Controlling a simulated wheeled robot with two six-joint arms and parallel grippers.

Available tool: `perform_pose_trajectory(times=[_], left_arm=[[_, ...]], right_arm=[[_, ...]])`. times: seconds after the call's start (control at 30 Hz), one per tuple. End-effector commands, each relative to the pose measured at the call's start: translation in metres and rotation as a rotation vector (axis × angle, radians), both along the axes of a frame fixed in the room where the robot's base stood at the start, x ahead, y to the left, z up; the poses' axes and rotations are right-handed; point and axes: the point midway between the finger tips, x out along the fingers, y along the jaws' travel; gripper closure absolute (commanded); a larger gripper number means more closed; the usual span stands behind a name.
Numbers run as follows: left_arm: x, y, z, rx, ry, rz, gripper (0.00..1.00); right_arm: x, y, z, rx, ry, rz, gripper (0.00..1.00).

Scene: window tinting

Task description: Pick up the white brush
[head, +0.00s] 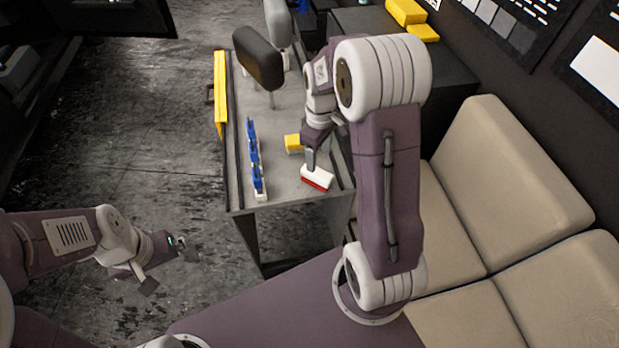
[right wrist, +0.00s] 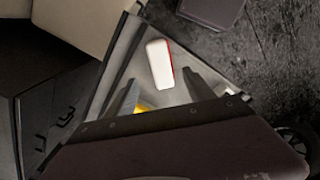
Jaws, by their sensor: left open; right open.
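The white brush (head: 318,175) with a red edge lies near the front right of the grey table. In the right wrist view, the white brush (right wrist: 158,62) lies ahead of and partly between the open fingers. My right gripper (head: 311,160) is low over the table at the brush, its fingers partly hidden by its arm in the head view. In the right wrist view, my right gripper (right wrist: 160,77) is open and holds nothing; I cannot tell whether it touches the brush. My left gripper (head: 172,270) is open and empty, low at the left, away from the table.
A yellow block (head: 293,144) sits just behind the brush. A blue and white rack (head: 255,165) and a long yellow piece (head: 220,95) are on the table's left side. A beige sofa (head: 510,190) stands at the right. The floor (head: 130,150) left of the table is clear.

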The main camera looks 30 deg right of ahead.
Motion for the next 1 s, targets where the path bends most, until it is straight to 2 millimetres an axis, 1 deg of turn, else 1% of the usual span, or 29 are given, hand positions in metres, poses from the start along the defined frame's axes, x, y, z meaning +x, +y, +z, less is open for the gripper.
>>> perform_pose_trajectory(times=[0.1, 0.2, 0.37, 0.57, 0.63, 0.73, 0.9, 0.97, 1.0], left_arm=[[0.0, 0.0, 0.0, 0.0, 0.0, 0.0, 0.0], [0.0, 0.0, 0.001, 0.0, 0.0, 0.0, 0.0], [0.0, 0.0, 0.001, 0.0, 0.0, 0.0, 0.0], [0.0, 0.0, 0.004, 0.0, 0.0, 0.0, 0.0], [0.0, 0.0, 0.004, 0.0, 0.0, 0.0, 0.0], [0.0, 0.0, 0.004, 0.0, 0.0, 0.0, 0.0], [0.0, 0.0, 0.004, 0.0, 0.0, 0.0, 0.0], [0.0, 0.0, 0.004, 0.0, 0.0, 0.0, 0.0], [0.0, 0.0, 0.004, 0.0, 0.0, 0.0, 0.0]], right_arm=[[-0.001, 0.001, -0.02, 0.001, 0.006, 0.001, 0.38], [-0.001, 0.001, -0.032, 0.001, 0.004, 0.001, 0.38], [0.0, 0.001, -0.038, 0.001, 0.003, 0.001, 0.38], [0.0, 0.002, -0.073, 0.002, 0.007, 0.001, 0.38], [0.0, 0.002, -0.082, 0.001, 0.005, 0.001, 0.38], [0.001, 0.002, -0.087, 0.0, 0.001, 0.001, 0.38], [0.001, 0.002, -0.087, 0.0, 0.001, 0.001, 0.38], [0.001, 0.002, -0.087, 0.0, 0.001, 0.001, 0.55], [0.001, 0.002, -0.086, 0.0, 0.001, 0.001, 0.66]])
